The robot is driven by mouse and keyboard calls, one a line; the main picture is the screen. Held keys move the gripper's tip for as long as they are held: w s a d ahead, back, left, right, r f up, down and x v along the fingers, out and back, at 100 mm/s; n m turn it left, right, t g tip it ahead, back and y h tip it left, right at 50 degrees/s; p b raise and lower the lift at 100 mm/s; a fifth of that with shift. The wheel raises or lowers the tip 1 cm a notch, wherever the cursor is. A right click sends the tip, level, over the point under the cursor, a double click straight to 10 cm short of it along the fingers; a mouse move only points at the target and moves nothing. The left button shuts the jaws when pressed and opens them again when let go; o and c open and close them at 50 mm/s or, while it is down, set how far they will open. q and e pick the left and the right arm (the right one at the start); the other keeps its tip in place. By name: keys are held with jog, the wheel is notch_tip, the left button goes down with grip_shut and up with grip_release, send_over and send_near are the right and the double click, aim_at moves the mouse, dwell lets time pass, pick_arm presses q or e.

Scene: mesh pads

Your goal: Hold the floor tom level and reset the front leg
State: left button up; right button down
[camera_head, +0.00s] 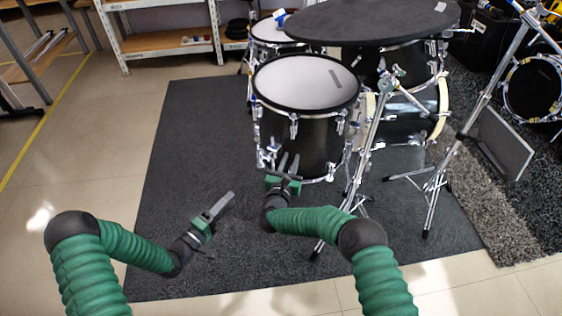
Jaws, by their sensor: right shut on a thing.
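The floor tom (313,137) is a black drum with a white head and chrome lugs, standing at the centre of the dark mat. Its front leg and bracket (267,157) show at the lower left of the shell. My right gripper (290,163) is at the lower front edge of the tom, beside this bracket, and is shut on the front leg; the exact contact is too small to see. My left gripper (222,205) is over the mat to the left, apart from the tom. Its fingers line up as one grey strip, so their opening is unclear.
A cymbal pad (370,20) overhangs the tom's back right. A chrome stand (372,130) rises close to the tom's right side, with another stand (468,125) further right. The dark mat (190,130) is clear on the left. Shelves (165,42) stand behind.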

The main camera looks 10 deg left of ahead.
pick_arm(q)
jog(key=w+d+m, duration=0.1)
jog(key=m, duration=0.2)
jog(key=w+m, duration=0.2)
jog(key=m, duration=0.1)
jog(key=w+d+m+g, duration=0.1)
jog(key=w+m, duration=0.1)
jog(key=shift+w+d+f+m, duration=0.2)
jog(key=shift+w+d+m, duration=0.1)
jog(key=shift+m, duration=0.1)
jog(key=shift+c, duration=0.3)
jog(key=w+d+r+n, duration=0.3)
jog(key=w+d+n, duration=0.3)
jog(key=w+n, duration=0.2)
jog(key=shift+w+n, duration=0.4)
jog(key=shift+w, duration=0.75)
jog(key=shift+r, duration=0.1)
